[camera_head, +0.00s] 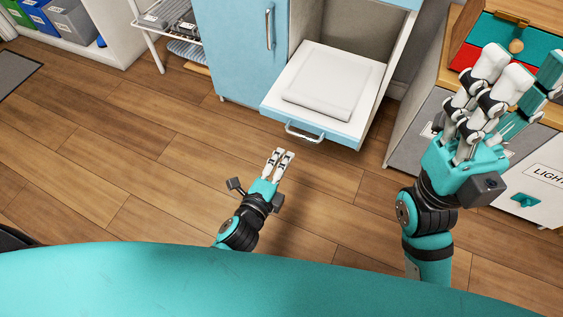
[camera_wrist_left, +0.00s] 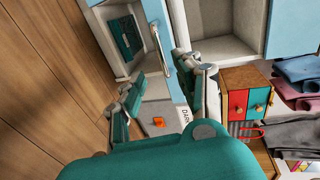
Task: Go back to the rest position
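My left gripper (camera_head: 278,160) is over the wooden floor, in front of a pulled-out drawer (camera_head: 365,75), and apart from its handle (camera_head: 305,133) in the head view. In the left wrist view its fingers (camera_wrist_left: 165,85) stand apart with nothing held between them. My right gripper (camera_head: 515,90) is raised high and large at the right of the head view, in front of the cabinet. Its fingers look spread, with nothing seen in them.
A flat white slab (camera_head: 332,80) lies in the drawer. A blue cabinet door (camera_head: 241,45) stands left of it. At the right is a cabinet front labelled "LIGHT" (camera_head: 545,178) below a wooden drawer box (camera_head: 470,50). A wire rack (camera_head: 175,20) stands at upper left. The floor (camera_head: 110,150) is clear.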

